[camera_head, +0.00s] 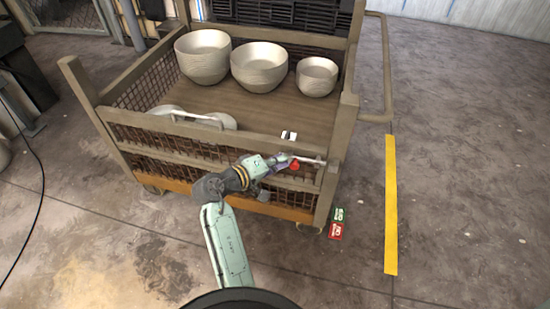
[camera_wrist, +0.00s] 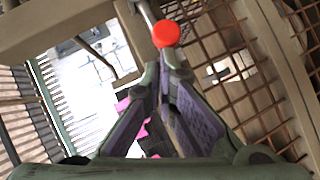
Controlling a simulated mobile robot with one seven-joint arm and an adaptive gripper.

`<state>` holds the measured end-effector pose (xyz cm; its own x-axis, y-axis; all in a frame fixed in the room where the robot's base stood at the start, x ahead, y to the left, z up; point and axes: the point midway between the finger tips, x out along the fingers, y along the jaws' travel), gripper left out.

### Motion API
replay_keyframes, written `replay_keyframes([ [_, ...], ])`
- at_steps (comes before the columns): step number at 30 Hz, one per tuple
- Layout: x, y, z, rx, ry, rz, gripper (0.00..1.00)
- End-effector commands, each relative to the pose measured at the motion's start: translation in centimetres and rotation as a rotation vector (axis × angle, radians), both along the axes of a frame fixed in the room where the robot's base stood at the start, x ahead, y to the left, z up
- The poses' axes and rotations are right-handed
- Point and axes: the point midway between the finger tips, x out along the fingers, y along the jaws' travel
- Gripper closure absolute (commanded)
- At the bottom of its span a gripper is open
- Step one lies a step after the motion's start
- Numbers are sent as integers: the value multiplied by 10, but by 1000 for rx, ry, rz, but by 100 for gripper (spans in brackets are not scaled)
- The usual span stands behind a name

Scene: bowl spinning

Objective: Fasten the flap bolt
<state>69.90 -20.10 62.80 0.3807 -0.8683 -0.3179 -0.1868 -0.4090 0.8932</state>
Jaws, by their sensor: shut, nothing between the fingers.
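The flap bolt is a pale metal rod (camera_head: 312,160) with a red knob (camera_head: 295,165) at the right end of the cart's front flap (camera_head: 215,140). In the wrist view the red knob (camera_wrist: 166,33) sits just beyond my fingertips, with the grey rod (camera_wrist: 147,12) behind it. My gripper (camera_wrist: 166,68) is shut and empty, its tips close under the knob; I cannot tell whether they touch it. In the head view my gripper (camera_head: 284,163) is at the knob's left. The bolt's far end and its seat are not clear.
The cart floor (camera_head: 245,115) holds several bowl stacks (camera_head: 203,57) at the back and pale dishes (camera_head: 222,121) behind the flap. Mesh panels and a right corner post (camera_head: 338,145) crowd the bolt. Small green and red signs (camera_head: 337,231) and a yellow stripe (camera_head: 391,205) lie to the right.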

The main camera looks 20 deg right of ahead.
Motion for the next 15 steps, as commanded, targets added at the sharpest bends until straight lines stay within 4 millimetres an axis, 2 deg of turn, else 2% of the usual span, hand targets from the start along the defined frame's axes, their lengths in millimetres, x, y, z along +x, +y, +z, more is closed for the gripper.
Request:
replay_keyframes([
  [8,-3,-4,1,0,1,-2,100],
  [15,-23,-33,1,1,2,-4,100],
])
